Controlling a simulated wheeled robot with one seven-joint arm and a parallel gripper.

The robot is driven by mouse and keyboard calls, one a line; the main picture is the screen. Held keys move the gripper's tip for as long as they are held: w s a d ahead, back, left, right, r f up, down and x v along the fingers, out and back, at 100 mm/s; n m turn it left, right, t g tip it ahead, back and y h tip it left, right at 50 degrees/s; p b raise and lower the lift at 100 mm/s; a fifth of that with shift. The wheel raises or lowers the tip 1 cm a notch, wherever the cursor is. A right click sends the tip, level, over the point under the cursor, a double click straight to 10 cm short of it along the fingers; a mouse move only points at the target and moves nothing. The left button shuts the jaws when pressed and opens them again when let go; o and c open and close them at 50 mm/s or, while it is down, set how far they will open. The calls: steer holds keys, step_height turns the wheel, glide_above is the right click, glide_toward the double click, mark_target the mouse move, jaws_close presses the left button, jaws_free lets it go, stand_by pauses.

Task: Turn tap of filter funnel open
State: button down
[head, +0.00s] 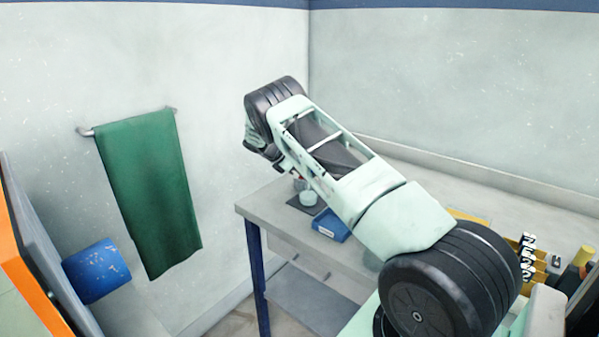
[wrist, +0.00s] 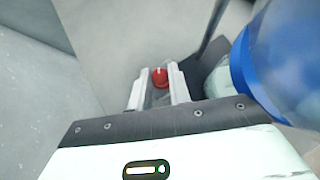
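A red tap knob (wrist: 160,77) with a pale mark shows in the wrist view, between and slightly beyond the tips of my gripper (wrist: 158,74). The two pale fingers stand apart, with a narrow gap seen at the knob's sides. I cannot tell whether either finger touches it. A large blue, partly clear rounded body (wrist: 285,60) fills the right of the wrist view, close beside my gripper; it may be part of the filter funnel. In the head view my arm hides the funnel and tap, and my fingers cannot be made out.
The grey bench (head: 262,212) holds a dark mat, a small pale pot (head: 308,198) and a blue tray (head: 331,226) below my arm. A rack with several small items (head: 533,262) stands at the right. A green towel (head: 150,190) hangs on the left wall.

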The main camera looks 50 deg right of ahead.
steer(key=shift+w+d+f+m+g+b, duration=0.1)
steer(key=shift+w+f+m+g+b, duration=0.1)
steer(key=shift+m+g+b, duration=0.3)
steer(key=shift+m+g+y+b, duration=0.55)
steer(key=shift+m+b, duration=0.35)
steer(key=shift+m, duration=0.2)
steer(key=shift+r+m+g+y+b, duration=0.15)
steer(key=shift+m+g+y+b, duration=0.2)
steer(key=shift+m+b, duration=0.2)
steer(key=shift+r, duration=0.1)
steer(key=c, duration=1.3)
jaws_free()
